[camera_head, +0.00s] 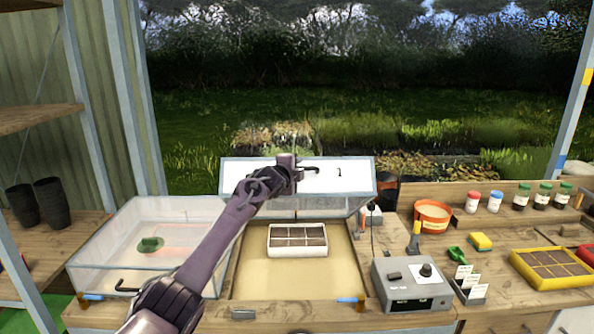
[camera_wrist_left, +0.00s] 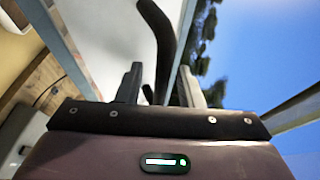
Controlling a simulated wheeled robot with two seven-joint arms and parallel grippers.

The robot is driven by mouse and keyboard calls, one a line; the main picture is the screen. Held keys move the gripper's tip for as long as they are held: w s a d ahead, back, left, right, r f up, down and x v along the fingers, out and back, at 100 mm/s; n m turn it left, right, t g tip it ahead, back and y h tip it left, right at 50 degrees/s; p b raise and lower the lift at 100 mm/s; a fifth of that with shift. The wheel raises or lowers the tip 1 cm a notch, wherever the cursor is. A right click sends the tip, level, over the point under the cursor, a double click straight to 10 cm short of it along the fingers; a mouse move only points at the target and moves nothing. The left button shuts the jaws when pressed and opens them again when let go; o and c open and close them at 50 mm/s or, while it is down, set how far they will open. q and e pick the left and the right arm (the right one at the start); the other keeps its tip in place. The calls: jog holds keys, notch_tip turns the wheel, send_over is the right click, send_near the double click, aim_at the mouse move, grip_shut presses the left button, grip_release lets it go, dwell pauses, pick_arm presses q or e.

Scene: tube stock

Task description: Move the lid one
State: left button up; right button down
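The middle frame's lid (camera_head: 240,172) is raised and tilted at the back of the bench, over the open middle box. A black curved handle (camera_head: 312,170) is on it. My left gripper (camera_head: 290,172) is at this handle. In the left wrist view the handle (camera_wrist_left: 165,40) passes between the two fingers of the left gripper (camera_wrist_left: 160,88). The fingers stand apart, with narrow gaps seen beside the handle, so the gripper looks open around it. The left box has a clear lid (camera_head: 165,215), lying closed, with its own black handle (camera_head: 127,287). My right gripper is not in view.
A white seed tray (camera_head: 297,253) stands in the middle box. To the right are a grey control box (camera_head: 411,285), an orange pot (camera_head: 433,216), a yellow tray (camera_head: 525,276), a sponge (camera_head: 481,241) and several jars. Shelves with black pots (camera_head: 52,203) are at left.

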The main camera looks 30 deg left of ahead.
pick_arm(q)
jog(key=shift+s, duration=0.1)
jog(key=shift+s+b, duration=0.4)
jog(key=shift+s, duration=0.15)
jog(key=b+v, duration=0.2)
jog(key=v, duration=0.4)
jog(key=shift+s+r, duration=0.15)
jog(key=shift+s, duration=0.1)
jog(key=shift+d, duration=0.15)
